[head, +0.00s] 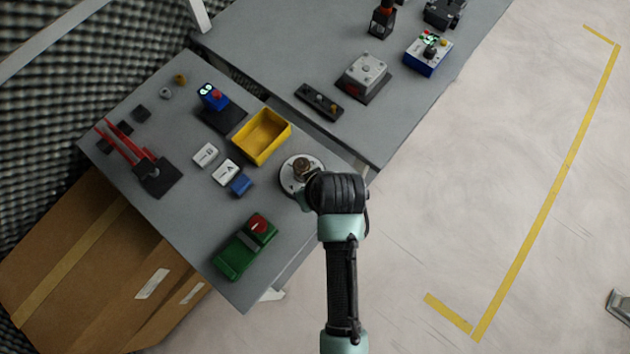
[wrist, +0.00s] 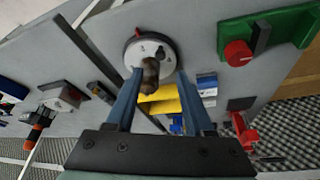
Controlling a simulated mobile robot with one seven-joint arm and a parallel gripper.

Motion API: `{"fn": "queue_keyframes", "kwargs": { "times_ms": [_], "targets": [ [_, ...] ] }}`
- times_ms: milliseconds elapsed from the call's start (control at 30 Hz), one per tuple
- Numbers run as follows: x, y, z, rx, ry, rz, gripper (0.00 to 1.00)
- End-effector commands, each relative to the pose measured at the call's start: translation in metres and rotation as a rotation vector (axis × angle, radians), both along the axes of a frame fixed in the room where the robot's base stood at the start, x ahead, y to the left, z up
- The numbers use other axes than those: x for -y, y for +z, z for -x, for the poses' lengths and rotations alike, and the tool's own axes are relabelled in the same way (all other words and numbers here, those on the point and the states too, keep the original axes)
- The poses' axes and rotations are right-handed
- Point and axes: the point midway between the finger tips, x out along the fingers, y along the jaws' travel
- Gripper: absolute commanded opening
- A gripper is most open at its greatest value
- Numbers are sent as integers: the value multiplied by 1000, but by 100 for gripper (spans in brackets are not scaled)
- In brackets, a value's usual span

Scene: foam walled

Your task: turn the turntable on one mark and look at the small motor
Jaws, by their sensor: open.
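The turntable (head: 289,181) is a pale round disc near the front right edge of the near table. In the wrist view the turntable (wrist: 134,54) carries dark marks, and a small red mark shows at its rim. A small brownish, rounded piece that looks like the small motor (head: 302,166) stands on the disc. In the wrist view the motor (wrist: 150,76) shows between the two blue fingers. My gripper (wrist: 160,73) is open, its fingertips over the near part of the disc. I cannot tell whether they touch anything. In the head view my wrist hides the fingers.
A yellow bin (head: 284,124), white blocks (head: 206,154), a blue block (head: 241,185) and a green box with a red knob (head: 247,248) stand around the turntable. A red-handled clamp (head: 155,175) is at left. A second table (head: 300,45) adjoins behind.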

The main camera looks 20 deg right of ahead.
Motion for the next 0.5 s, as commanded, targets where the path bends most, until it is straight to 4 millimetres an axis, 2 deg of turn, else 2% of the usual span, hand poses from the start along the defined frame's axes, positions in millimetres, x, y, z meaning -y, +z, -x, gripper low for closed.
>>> {"fn": "queue_keyframes", "kwargs": {
  "times_ms": [200,500],
  "targets": [
    [4,34,13,2,-1,1,53],
    [5,51,21,-1,0,0,53]
  ]
}}
